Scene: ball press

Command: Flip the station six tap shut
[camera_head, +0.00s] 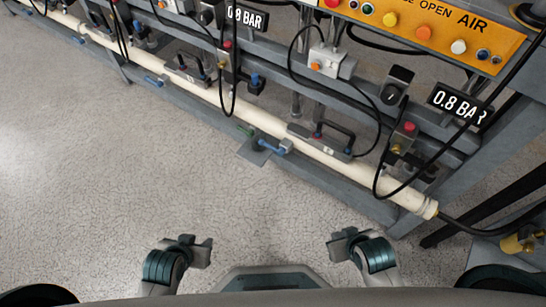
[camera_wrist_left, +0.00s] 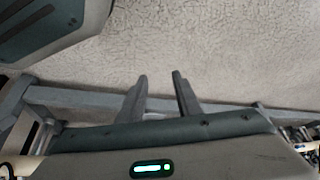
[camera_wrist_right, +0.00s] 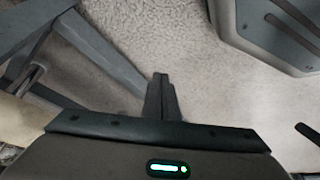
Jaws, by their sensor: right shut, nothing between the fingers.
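Several taps with blue handles sit along the cream pipe (camera_head: 190,100) in the head view. The nearest blue-handled tap (camera_head: 275,147) is on the pipe's lower side, right of the middle. Another blue-handled tap (camera_head: 155,80) is further left. I cannot read a station number on either, so I cannot tell which is station six. My left gripper (camera_head: 207,252) is low in the head view, away from the pipe; its fingers are apart and empty in the left wrist view (camera_wrist_left: 161,82). My right gripper (camera_head: 335,246) is also low and clear of the pipe; its fingers meet in the right wrist view (camera_wrist_right: 160,78).
An orange panel (camera_head: 440,25) with coloured buttons is at the top right. A 0.8 BAR sign (camera_head: 460,105) and black hoses hang over the grey frame (camera_head: 330,180). Bare speckled floor (camera_head: 90,170) lies left of the frame and in front of it.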

